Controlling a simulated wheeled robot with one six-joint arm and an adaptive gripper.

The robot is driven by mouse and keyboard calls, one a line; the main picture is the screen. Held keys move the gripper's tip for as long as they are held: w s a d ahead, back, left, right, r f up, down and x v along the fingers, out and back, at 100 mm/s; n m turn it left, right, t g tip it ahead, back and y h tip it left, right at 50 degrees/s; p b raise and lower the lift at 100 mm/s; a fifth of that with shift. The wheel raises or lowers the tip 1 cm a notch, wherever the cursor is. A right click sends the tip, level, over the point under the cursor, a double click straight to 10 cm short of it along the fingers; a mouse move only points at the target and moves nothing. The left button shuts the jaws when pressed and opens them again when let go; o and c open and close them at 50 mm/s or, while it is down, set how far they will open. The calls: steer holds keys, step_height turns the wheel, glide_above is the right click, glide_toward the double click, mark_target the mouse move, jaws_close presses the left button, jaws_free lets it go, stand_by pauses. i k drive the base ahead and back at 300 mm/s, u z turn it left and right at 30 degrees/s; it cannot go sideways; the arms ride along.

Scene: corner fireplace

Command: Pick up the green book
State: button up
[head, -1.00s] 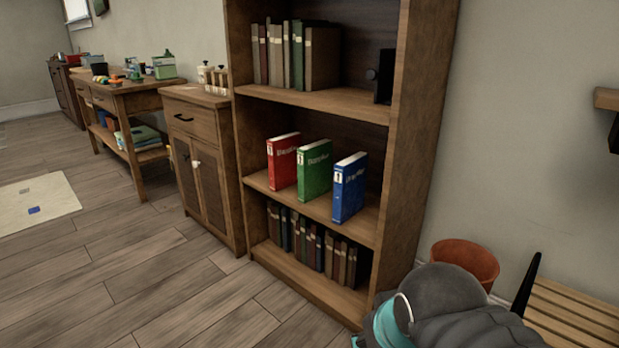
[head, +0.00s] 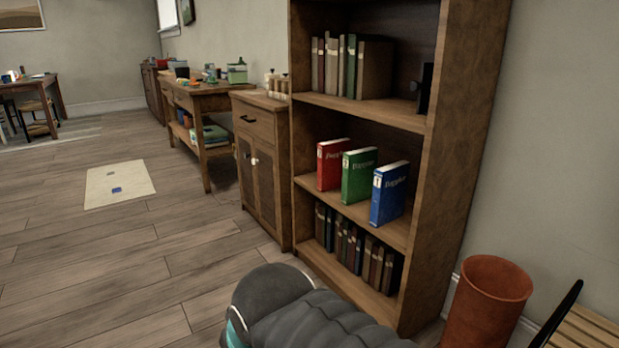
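The green book (head: 359,177) stands upright on the middle shelf of the wooden bookcase (head: 462,165). It is between the red book (head: 331,164) on its left and the blue book (head: 389,194) on its right, with small gaps between them. Part of my arm, grey with a teal band, shows at the bottom of the head view, in front of the bookcase's foot. My gripper itself is not visible.
Dark books (head: 350,245) fill the bottom shelf, and more books stand on the top one. A cabinet (head: 263,165) adjoins the bookcase's left side. A terracotta pot (head: 487,303) and a slatted bench (head: 587,330) are at the right. Open floor (head: 110,245) lies left.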

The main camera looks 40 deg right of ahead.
mark_target(359, 166)
steer(key=u, duration=0.05)
steer(key=i, duration=1)
steer(key=z, duration=3)
